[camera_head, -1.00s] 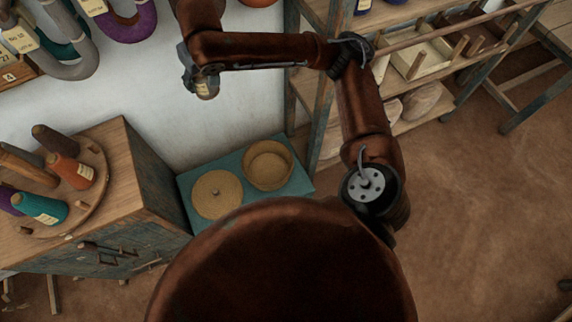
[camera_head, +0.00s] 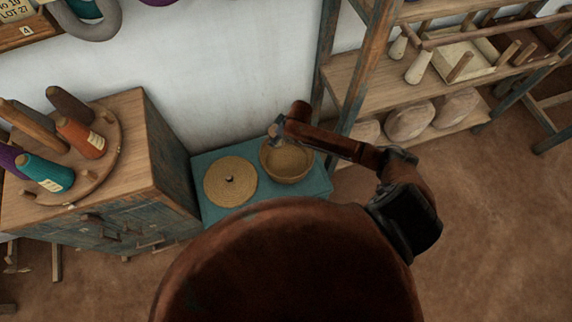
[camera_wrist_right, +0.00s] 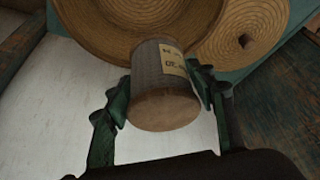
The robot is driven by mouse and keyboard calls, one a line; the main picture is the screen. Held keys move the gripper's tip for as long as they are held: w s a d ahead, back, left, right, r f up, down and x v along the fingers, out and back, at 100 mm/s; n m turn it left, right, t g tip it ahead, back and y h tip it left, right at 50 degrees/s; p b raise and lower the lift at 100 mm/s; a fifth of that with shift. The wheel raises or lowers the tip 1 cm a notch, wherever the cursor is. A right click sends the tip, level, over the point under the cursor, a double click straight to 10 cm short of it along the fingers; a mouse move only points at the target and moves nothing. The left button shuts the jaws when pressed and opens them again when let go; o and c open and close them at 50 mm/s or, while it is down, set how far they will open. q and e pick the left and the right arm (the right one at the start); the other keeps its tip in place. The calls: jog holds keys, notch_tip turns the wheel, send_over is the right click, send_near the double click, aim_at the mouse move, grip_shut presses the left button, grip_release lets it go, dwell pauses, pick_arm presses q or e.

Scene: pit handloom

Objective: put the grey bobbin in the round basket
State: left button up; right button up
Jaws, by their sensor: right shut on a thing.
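The grey bobbin (camera_wrist_right: 160,70) with a cream label is in my right gripper (camera_wrist_right: 165,95), which is shut on it in the right wrist view. The bobbin's near end faces the wrist camera and its far end overlaps the basket's inside. In the head view my right gripper (camera_head: 276,130) is at the back rim of the round basket (camera_head: 288,178), and the bobbin is mostly hidden by the gripper. The basket is open and also shows in the right wrist view (camera_wrist_right: 95,35). I cannot tell how far above the basket the bobbin is. My left gripper is not in view.
The basket and its round woven lid (camera_head: 230,181) stand on a teal stand (camera_head: 213,212). A wooden cabinet (camera_head: 165,150) with a round rack of coloured bobbins is at left. A shelf (camera_head: 350,90) stands close on the right. The white wall is directly behind.

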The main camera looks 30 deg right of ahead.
jog(key=s+d+f, duration=0.2)
jog(key=s+f, duration=0.2)
jog(key=f, duration=0.3)
jog(key=n+b, duration=0.1)
jog(key=b, duration=0.1)
send_over(287, 163)
notch_tip(287, 163, down, 6)
jog(key=shift+f, duration=0.25)
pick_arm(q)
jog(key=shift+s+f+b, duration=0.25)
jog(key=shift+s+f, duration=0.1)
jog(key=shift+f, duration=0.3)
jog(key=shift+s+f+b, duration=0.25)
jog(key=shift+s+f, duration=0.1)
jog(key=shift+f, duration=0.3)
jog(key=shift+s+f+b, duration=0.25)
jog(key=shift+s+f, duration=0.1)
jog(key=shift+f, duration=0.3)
pick_arm(e)
jog(key=shift+f, duration=2)
jog(key=shift+f, duration=0.15)
jog(key=o, duration=1.2)
jog(key=shift+s, duration=0.1)
